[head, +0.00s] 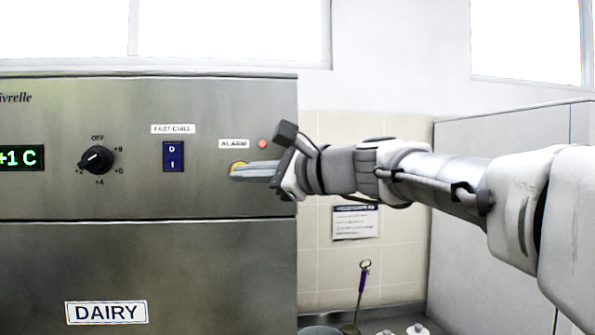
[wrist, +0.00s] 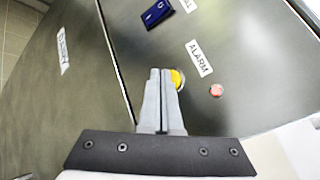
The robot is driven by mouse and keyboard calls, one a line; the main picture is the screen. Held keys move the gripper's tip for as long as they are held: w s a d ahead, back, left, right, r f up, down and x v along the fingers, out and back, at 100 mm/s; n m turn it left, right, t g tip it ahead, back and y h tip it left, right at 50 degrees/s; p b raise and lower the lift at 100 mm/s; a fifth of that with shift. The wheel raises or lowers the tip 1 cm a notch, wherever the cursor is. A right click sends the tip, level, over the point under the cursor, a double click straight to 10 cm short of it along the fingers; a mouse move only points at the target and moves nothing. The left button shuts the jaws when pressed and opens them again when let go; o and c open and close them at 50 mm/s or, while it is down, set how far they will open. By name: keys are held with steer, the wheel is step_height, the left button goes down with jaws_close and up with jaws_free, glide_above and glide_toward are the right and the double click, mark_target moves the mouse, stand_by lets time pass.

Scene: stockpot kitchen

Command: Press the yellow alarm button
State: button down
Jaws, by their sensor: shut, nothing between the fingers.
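The yellow alarm button (head: 238,166) is on the right part of the steel front panel, below the ALARM label (head: 233,144). It is partly hidden behind my gripper (head: 236,173) in the head view. In the wrist view the yellow button (wrist: 178,79) shows just right of the fingertips, partly covered by them. My gripper (wrist: 160,72) is shut and empty, with its fingertips at the panel beside the button. I cannot tell whether the fingertips touch the button.
A red light (head: 262,143) sits right of the ALARM label. A blue FAST CHILL switch (head: 173,156), a black dial (head: 96,160) and a green display (head: 20,158) are farther left. A DAIRY label (head: 106,312) is below. A ladle (head: 361,285) stands at the lower right.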

steer(key=shift+w+a, duration=0.1)
steer(key=shift+w, duration=0.35)
stand_by(0.4)
steer(key=shift+s, duration=0.1)
steer(key=shift+s+d, duration=0.25)
steer(key=shift+s, duration=0.45)
steer(key=shift+s, duration=0.1)
steer(key=s, duration=0.2)
steer(key=s+d+b, duration=0.1)
steer(key=s, duration=0.1)
steer(key=shift+s+b, duration=0.3)
steer(key=shift+s, duration=0.05)
steer(key=shift+d+f, duration=0.1)
stand_by(0.6)
